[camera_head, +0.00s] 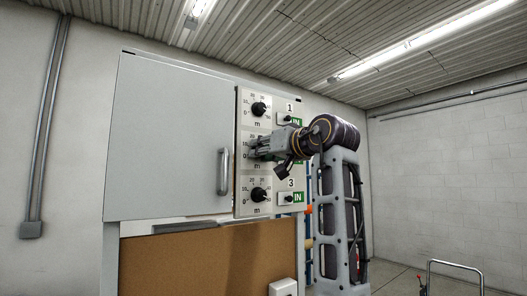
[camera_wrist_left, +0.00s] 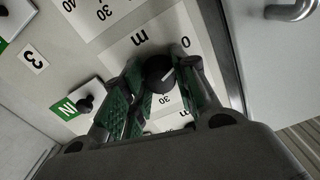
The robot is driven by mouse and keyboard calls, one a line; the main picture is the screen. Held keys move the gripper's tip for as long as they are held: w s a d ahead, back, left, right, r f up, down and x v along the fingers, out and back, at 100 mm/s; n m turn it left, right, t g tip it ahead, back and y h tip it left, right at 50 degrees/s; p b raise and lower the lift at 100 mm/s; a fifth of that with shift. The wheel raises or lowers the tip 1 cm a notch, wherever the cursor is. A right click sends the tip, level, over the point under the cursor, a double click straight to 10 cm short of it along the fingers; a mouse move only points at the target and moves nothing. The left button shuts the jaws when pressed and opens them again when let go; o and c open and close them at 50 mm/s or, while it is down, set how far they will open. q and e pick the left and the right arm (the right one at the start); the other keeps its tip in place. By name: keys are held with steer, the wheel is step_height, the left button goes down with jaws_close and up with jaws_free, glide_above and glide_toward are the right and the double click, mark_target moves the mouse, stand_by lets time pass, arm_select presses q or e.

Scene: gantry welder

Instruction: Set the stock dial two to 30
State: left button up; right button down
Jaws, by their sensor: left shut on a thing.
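Stock dial two is a round black knob (camera_wrist_left: 158,73) with a white pointer mark, on a white scale plate in the left wrist view. The mark slants to the upper right of that view, roughly towards the 0. The numbers look upside down there, and part of the scale is hidden by the fingers. My left gripper (camera_wrist_left: 160,84) is shut on the knob, with green-padded fingers on either side. In the head view my left gripper (camera_head: 257,148) reaches the panel between dials one and three and covers dial two.
Dial one (camera_head: 259,109) is above and dial three (camera_head: 259,194) below, each with a switch and green IN label to its right. The grey cabinet door (camera_head: 165,140) with its handle (camera_head: 223,171) is just left of the dial panel.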

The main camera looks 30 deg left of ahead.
arm_select(q)
steer(key=shift+m, duration=0.3)
steer(key=shift+m+p, duration=3.35)
steer(key=shift+m, duration=9.55)
steer(key=shift+c, duration=0.2)
steer(key=o, duration=1.1)
steer(key=shift+c, duration=0.2)
